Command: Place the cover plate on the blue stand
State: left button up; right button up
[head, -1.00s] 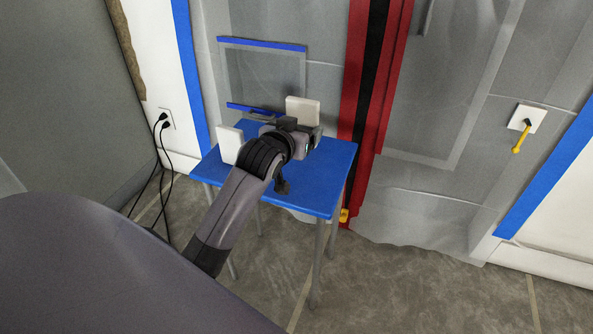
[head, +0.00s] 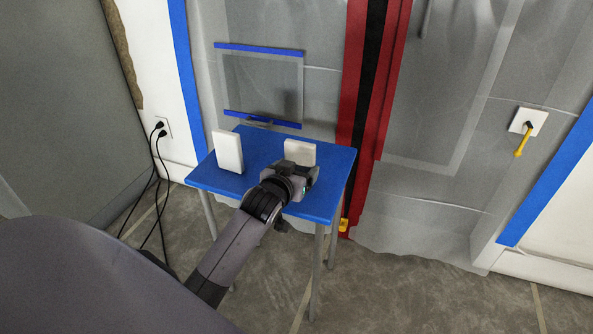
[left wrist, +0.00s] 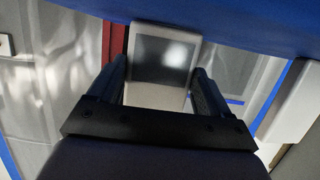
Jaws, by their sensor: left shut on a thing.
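My left gripper (head: 301,172) is shut on a white cover plate (head: 300,151), which stands roughly upright over the right part of the blue stand (head: 331,182). The stand is a small blue-topped table with grey legs. In the left wrist view, the plate (left wrist: 155,97) sits between the two fingers (left wrist: 160,76), with its dark recessed face towards the camera. Its far edge is close to the blue top; I cannot tell whether it touches. A second white plate (head: 227,152) stands upright on the left part of the stand. My right gripper is not in view.
Plastic sheeting with a blue-taped panel (head: 262,85) hangs behind the stand. A red and black zipper strip (head: 372,110) runs down beside it. Black cords (head: 155,185) hang from a wall outlet at left. A yellow-handled fixture (head: 521,140) is on the right.

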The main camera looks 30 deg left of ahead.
pick_arm(q)
jog(key=shift+f, duration=0.15)
jog(key=o, duration=1)
jog(key=shift+c, duration=0.2)
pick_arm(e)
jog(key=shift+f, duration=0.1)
pick_arm(q)
jog(key=shift+s+r, duration=0.15)
jog(key=shift+r, duration=0.05)
jog(key=p+v, duration=0.3)
jog(key=v, duration=0.7)
jog(key=s+d+f+m+g+h, duration=0.4)
jog(key=s+d+f+m+h, duration=0.1)
jog(key=s+d+f, duration=0.8)
jog(key=s+f+h, duration=0.1)
jog(key=s, duration=0.2)
jog(key=shift+s+d+f, duration=0.2)
jog(key=shift+f, duration=0.15)
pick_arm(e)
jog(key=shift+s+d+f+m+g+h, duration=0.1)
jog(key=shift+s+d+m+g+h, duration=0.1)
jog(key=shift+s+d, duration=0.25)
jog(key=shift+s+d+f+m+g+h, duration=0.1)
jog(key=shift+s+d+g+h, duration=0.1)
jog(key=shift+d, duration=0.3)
pick_arm(q)
jog(key=shift+r, duration=0.1)
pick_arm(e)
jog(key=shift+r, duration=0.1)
